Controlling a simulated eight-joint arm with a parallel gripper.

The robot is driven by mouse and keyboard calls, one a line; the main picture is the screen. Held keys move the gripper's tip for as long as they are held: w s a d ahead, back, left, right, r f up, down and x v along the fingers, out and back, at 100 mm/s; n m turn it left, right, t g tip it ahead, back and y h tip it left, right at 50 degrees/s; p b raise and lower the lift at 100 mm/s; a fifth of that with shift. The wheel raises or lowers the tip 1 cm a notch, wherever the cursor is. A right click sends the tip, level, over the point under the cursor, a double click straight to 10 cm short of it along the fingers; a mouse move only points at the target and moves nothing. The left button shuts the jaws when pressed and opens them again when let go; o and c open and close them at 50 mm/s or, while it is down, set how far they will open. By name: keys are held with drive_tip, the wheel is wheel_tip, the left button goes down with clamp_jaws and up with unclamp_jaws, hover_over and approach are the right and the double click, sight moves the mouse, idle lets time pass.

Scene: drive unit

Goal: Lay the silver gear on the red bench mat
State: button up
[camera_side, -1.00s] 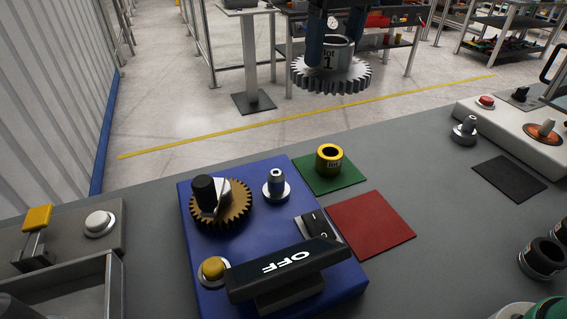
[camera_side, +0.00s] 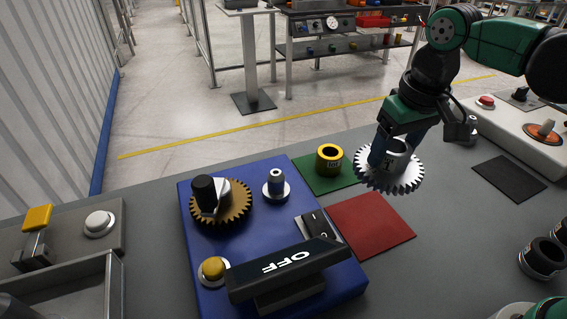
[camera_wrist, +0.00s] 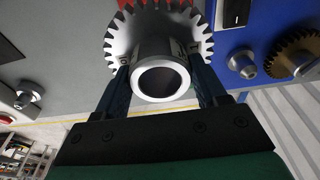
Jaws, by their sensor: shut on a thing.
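The silver gear (camera_side: 391,178) is toothed with a raised hub. In the side view it is held over the bench, behind the red mat's far right corner. My gripper (camera_side: 389,152) is shut on the gear's hub; the wrist view shows both fingers on either side of the silver gear (camera_wrist: 160,75). The red bench mat (camera_side: 371,225) lies flat and empty on the grey bench. A piece of red shows past the gear in the wrist view. I cannot tell the exact height of the gear above the bench.
The blue drive unit (camera_side: 196,243) carries a bronze gear (camera_side: 236,203), a bare post (camera_side: 276,186) and a black OFF handle (camera_side: 287,270). A black mat (camera_side: 509,177) lies at the right.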

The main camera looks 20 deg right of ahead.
wheel_tip(320, 180, down, 12)
drive_tip(key=shift+r, duration=0.1)
idle(0.5)
drive_tip(key=shift+f, duration=0.25)
drive_tip(key=o, duration=1.2)
drive_tip(key=shift+r, duration=0.2)
drive_tip(key=r, duration=0.4)
drive_tip(key=s+r, duration=0.1)
drive_tip(key=r, duration=0.2)
drive_tip(key=s+r, duration=0.1)
drive_tip(key=r, duration=0.3)
drive_tip(key=shift+r, duration=0.35)
drive_tip(key=shift+d, duration=0.3)
drive_tip(key=d+t, duration=0.5)
drive_tip(key=shift+s+f, duration=0.25)
drive_tip(key=shift+s, duration=0.15)
